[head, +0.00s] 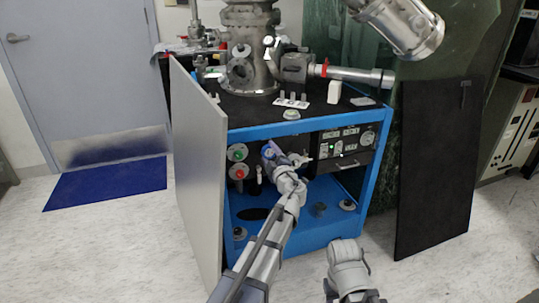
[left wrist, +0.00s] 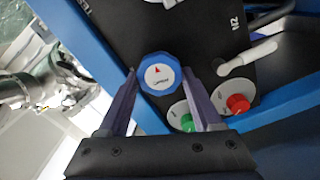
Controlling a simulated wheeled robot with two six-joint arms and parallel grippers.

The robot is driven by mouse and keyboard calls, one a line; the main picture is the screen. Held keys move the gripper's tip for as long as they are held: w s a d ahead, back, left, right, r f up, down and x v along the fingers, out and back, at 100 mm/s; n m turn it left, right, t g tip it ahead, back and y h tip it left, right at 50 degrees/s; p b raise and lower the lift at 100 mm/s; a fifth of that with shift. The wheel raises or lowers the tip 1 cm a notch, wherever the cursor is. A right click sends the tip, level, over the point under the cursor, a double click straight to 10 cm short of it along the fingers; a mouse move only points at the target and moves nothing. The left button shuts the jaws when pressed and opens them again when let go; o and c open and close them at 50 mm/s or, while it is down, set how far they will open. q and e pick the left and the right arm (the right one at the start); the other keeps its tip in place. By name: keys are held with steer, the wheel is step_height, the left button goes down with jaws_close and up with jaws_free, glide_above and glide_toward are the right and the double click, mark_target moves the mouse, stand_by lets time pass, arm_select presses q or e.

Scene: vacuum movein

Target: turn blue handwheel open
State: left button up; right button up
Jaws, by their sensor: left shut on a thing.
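In the head view my left arm reaches into the open front of the blue cabinet, and my left gripper (head: 270,152) is at the panel there. The handwheel is small and partly hidden by the gripper in that view. Part of my right arm shows at the bottom, but its fingers cannot be seen.
A green knob (head: 237,152) and a red knob (head: 239,172) are left of the gripper. A white-handled valve (left wrist: 247,57) is close to the handwheel. The grey cabinet door (head: 197,180) stands at the left. A black panel (head: 435,170) leans at the right.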

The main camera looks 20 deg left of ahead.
arm_select(q)
steer(key=shift+s+n, duration=0.1)
steer(key=shift+n, duration=0.2)
stand_by(0.4)
steer(key=o, duration=1.4)
steer(key=v, duration=0.7)
steer(key=shift+s+d, duration=0.3)
